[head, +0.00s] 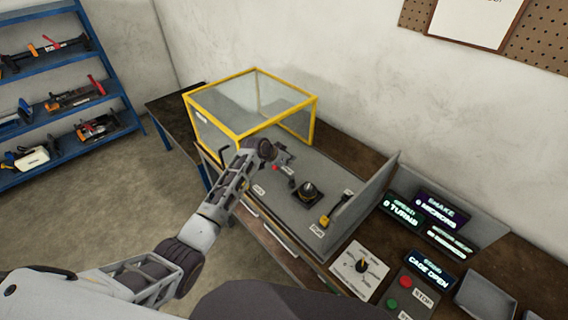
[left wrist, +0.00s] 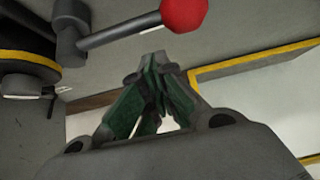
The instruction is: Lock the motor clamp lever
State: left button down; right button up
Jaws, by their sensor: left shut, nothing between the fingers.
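A lever with a red ball knob (left wrist: 184,14) shows at the top of the left wrist view; its grey arm runs left to a dark round hub (left wrist: 70,35). The red knob also shows in the head view (head: 275,168), on the grey bench plate (head: 262,207). My left gripper (head: 287,156) is just above and beside this knob in the head view. In the left wrist view the gripper's fingers (left wrist: 152,62) are together and empty, a little below the lever arm. I cannot tell whether they touch it. My right gripper is not in view.
A yellow-framed clear cage (head: 236,132) stands behind and left of the gripper. A display (head: 431,277) reads cage open. Start and stop buttons are at front right.

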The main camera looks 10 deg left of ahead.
aim_at(283, 172)
pick_arm(q)
jog(key=shift+s+a+f+p, duration=0.15)
jog(key=shift+s+a+p, duration=0.1)
jog(key=shift+s+a, duration=0.25)
jog(key=shift+s+a+f+p, duration=0.1)
jog(key=shift+s+a+p, duration=0.15)
jog(key=shift+s, duration=0.35)
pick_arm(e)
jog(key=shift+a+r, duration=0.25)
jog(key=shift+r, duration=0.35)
pick_arm(q)
jog(key=shift+w, duration=0.1)
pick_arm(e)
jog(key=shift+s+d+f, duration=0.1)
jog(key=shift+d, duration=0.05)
